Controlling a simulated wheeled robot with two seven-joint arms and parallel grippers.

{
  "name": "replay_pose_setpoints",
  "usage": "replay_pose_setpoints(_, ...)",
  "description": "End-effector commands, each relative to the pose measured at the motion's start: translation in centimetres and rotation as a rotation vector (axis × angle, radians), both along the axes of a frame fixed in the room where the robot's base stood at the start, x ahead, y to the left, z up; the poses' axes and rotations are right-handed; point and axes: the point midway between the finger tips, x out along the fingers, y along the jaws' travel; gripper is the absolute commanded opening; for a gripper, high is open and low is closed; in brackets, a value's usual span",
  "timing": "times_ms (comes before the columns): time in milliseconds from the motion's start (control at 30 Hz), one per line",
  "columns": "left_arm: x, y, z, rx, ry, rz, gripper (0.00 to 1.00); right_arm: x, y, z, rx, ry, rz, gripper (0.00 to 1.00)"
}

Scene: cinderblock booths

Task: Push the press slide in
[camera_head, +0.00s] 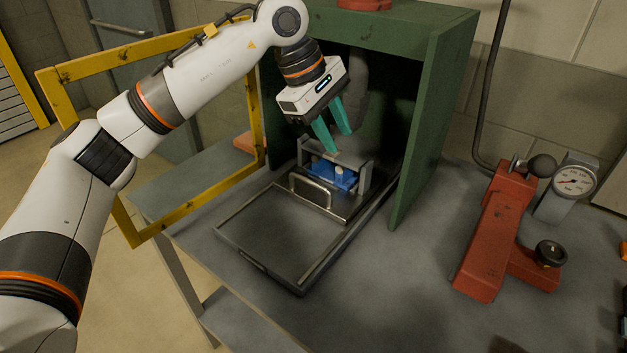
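The press slide (345,208) is a flat metal plate with an upright bar handle (310,190) at its front edge. It sits on a rail frame (300,277) that runs out of the green press booth (420,130). A blue part with a white peg (338,176) sits on the slide, under a grey bracket (350,158). My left gripper (336,143) has teal fingers spread apart, with nothing seen between them. It hangs above the bracket at the booth's mouth; whether a fingertip touches the bracket I cannot tell. My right gripper is out of view.
A yellow frame door (187,208) stands open at the left of the booth. A red lever tool (497,230) and a dial gauge (573,182) stand on the grey table (400,290) at the right. The table's front middle is clear.

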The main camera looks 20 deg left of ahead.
Motion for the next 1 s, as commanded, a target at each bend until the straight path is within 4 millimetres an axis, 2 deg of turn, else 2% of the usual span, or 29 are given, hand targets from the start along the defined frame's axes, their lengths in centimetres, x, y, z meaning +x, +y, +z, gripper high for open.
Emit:
replay_pose_setpoints(33, 0.2, 1.8, -0.8, 0.095, -0.008, 0.025, 0.33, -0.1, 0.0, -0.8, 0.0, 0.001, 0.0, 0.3)
replay_pose_setpoints(100, 0.2, 3.8, -1.2, 0.198, -0.009, 0.056, 0.33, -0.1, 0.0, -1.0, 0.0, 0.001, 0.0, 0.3)
replay_pose_setpoints(200, 0.3, 5.5, -1.3, 0.283, -0.008, 0.087, 0.33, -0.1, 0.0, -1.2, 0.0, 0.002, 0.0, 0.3)
replay_pose_setpoints(267, 0.3, 6.0, -1.4, 0.306, -0.007, 0.095, 0.33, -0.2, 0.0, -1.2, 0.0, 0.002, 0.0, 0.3)
replay_pose_setpoints(433, 0.5, 6.0, -3.0, 0.314, -0.002, 0.098, 0.33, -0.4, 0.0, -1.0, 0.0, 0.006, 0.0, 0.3)
replay_pose_setpoints(800, 1.8, 5.5, -10.1, 0.312, -0.001, 0.096, 0.33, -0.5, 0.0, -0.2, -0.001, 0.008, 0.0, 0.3)
replay_pose_setpoints(1000, 2.3, 5.3, -12.4, 0.311, -0.004, 0.097, 0.33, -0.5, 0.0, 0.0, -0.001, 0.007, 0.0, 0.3)
